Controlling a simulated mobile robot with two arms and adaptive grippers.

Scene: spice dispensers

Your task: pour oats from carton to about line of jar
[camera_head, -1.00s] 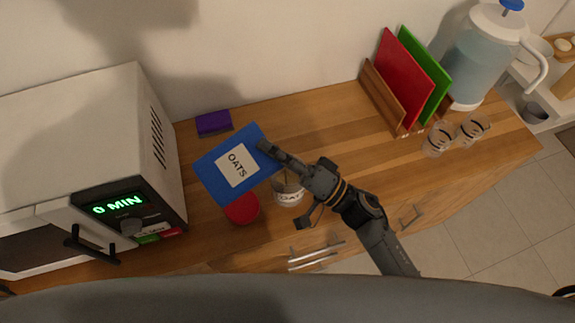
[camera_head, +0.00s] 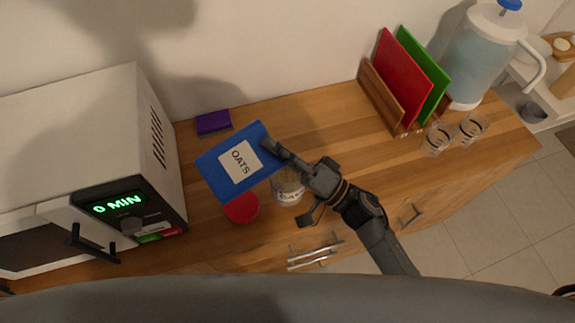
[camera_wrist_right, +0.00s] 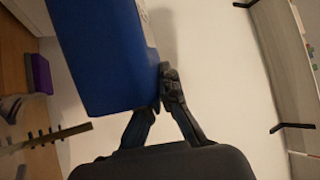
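The blue oats carton (camera_head: 212,176), with a white OATS label, is tilted above the counter. My right gripper (camera_head: 274,152) is shut on its right edge; the wrist view shows the carton (camera_wrist_right: 105,50) against the fingers (camera_wrist_right: 160,98). A clear labelled jar (camera_head: 289,190) stands on the counter just below and right of the carton, partly hidden by my gripper. The jar's line and its fill level cannot be made out. A red round lid (camera_head: 241,208) lies beside the jar, under the carton's lower edge. My left gripper is not in view.
A microwave (camera_head: 160,180) stands at left. A purple sponge-like block (camera_head: 213,122) lies behind the carton. Cutting boards (camera_head: 408,75) in a rack, two glasses (camera_head: 437,138) and a water pitcher (camera_head: 485,55) stand at right. The counter between is clear.

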